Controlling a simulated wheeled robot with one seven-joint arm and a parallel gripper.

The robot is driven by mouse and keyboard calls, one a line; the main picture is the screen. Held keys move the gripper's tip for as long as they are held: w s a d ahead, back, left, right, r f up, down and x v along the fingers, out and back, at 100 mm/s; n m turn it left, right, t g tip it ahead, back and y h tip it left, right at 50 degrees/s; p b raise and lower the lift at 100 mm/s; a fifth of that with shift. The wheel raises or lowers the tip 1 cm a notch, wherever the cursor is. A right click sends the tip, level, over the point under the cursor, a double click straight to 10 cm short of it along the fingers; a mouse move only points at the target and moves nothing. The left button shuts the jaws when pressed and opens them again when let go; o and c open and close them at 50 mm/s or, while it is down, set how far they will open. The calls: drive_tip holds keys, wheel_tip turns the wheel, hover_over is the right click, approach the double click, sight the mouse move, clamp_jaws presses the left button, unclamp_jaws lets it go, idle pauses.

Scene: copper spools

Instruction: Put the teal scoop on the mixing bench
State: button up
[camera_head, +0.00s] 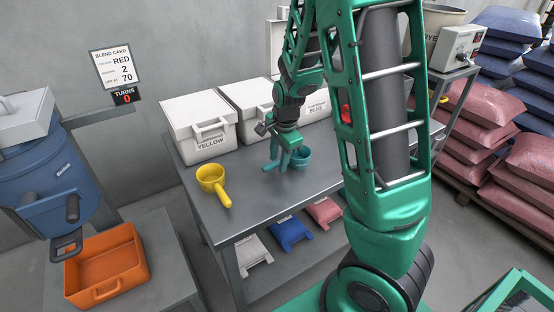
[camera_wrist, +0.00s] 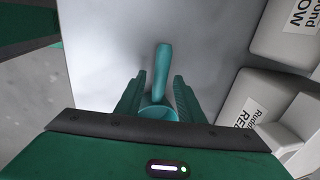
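The teal scoop (camera_head: 302,157) is over the right part of the grey bench top (camera_head: 252,196), in front of the white bins. I cannot tell whether it touches the bench. My gripper (camera_head: 278,163) points down beside the scoop's cup. In the wrist view, the scoop's handle (camera_wrist: 163,70) lies between the fingertips of my gripper (camera_wrist: 160,78), with a gap on each side. The cup (camera_wrist: 158,112) is partly hidden low between the fingers. The gripper looks open. No bench is visibly labelled as the mixing bench.
A yellow scoop (camera_head: 211,180) lies on the bench's left. White bins (camera_head: 200,127) line its back edge. A lower grey table (camera_head: 158,262) with an orange tray (camera_head: 105,270) stands left, by a blue drum (camera_head: 62,185). Pink sacks (camera_head: 475,145) are stacked right.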

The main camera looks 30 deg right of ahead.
drive_tip(key=v, duration=1.2)
drive_tip(key=s+d+n+g, duration=0.1)
drive_tip(key=s+n, duration=0.4)
drive_tip(key=s, duration=0.8)
drive_tip(key=s+d+r+n+g, duration=0.1)
drive_tip(key=s+d+n, duration=0.2)
drive_tip(key=s, duration=1.1)
drive_tip(key=n, duration=0.3)
drive_tip(key=shift+s+d+r, duration=0.2)
drive_tip(key=shift+r, duration=0.15)
